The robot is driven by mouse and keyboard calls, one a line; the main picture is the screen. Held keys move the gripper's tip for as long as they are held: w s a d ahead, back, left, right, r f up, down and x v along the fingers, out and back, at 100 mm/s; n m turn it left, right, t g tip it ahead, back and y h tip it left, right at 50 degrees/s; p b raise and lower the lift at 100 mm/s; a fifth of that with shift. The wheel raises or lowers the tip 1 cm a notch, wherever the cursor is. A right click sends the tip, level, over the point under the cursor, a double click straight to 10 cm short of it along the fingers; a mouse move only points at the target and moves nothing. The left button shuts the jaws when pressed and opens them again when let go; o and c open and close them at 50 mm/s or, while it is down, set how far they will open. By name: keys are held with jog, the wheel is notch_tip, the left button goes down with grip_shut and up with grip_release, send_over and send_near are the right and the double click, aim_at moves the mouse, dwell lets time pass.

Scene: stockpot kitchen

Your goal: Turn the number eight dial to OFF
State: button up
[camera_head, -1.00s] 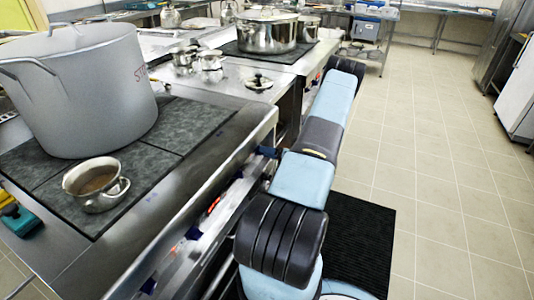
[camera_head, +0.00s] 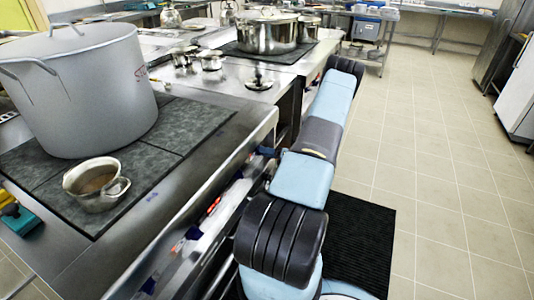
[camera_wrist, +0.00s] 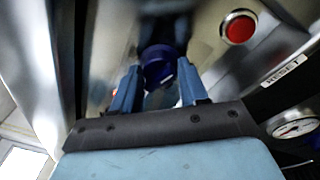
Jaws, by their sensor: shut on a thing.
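A dark blue dial (camera_wrist: 158,65) sits on the steel front panel in the wrist view. My gripper (camera_wrist: 157,88) has its two blue fingers on either side of it and is shut on it. The dial's number and its OFF mark cannot be read, so I cannot tell which way it points. In the head view, my arm runs along the front of the cooking range, and my gripper cannot be made out there. Another blue knob (camera_head: 193,233) shows on the range front.
A red button (camera_wrist: 238,28), a RESET label (camera_wrist: 284,71) and a round gauge (camera_wrist: 294,124) are near the dial. A large stockpot (camera_head: 85,95) and a small pot (camera_head: 97,184) stand on the range (camera_head: 190,170). The tiled floor (camera_head: 440,170) at right is clear.

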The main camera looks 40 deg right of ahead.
jog(key=shift+d+n, duration=0.1)
jog(key=shift+n, duration=0.3)
jog(key=n+h, duration=0.1)
jog(key=n, duration=0.5)
jog(key=n+h, duration=0.1)
jog(key=n, duration=0.5)
jog(key=n+h, duration=0.1)
jog(key=n, duration=0.6)
jog(key=shift+s+a+r, duration=0.1)
jog(key=shift+s+a, duration=0.05)
jog(key=shift+a, duration=0.15)
jog(key=shift+a+n, duration=0.1)
jog(key=shift+n, duration=0.2)
jog(key=o, duration=1)
jog(key=shift+o, duration=0.2)
jog(key=v, duration=1.3)
jog(key=shift+s, duration=0.4)
